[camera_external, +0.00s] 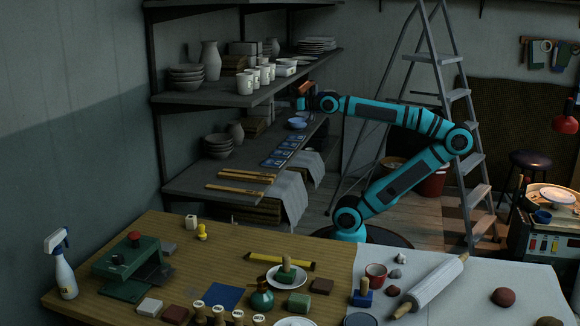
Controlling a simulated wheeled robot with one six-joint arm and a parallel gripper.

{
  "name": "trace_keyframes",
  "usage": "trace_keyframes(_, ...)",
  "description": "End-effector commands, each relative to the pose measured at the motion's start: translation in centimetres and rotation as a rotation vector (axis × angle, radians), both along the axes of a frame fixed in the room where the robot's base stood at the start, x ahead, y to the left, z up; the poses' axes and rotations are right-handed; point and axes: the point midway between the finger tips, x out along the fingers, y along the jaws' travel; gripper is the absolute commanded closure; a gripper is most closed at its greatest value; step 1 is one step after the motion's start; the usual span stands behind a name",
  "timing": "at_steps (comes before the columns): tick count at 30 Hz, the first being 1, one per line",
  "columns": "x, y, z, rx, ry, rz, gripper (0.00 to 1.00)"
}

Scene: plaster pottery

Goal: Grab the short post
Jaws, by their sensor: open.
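My gripper (303,98) is at the end of the teal arm, small and dark, by the front edge of the shelves; it is open, and its fingertips are hard to make out. I cannot tell for sure which thing is the short post. Several short upright pegs with pale tops (219,315) stand at the front edge of the wooden table. A green block with an upright wooden handle (287,270) sits on a white plate. A blue block with a similar handle (363,294) stands on the pale cloth. All of these are well below my gripper and apart from it.
White mugs (254,78), bowls (186,76) and a vase (210,60) stand on the shelf beside my gripper. Blue tiles (283,151) lie on the lower shelf. A rolling pin (431,288) lies on the cloth. A stepladder (452,95) stands behind my arm.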

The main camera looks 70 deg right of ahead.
Motion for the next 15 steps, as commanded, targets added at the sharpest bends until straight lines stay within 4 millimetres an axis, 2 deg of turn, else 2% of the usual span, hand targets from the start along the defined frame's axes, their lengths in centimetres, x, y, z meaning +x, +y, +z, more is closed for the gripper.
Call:
trace_keyframes(6, 0.0, 0.0, 8.1, 0.0, -0.005, 0.0, 0.42)
trace_keyframes(12, 0.1, 0.0, 15.2, 0.0, -0.003, 0.0, 0.42)
trace_keyframes(14, 0.2, 0.1, 16.9, 0.001, 0.0, 0.002, 0.42)
trace_keyframes(15, 1.0, 0.6, 16.7, 0.007, 0.024, 0.018, 0.42)
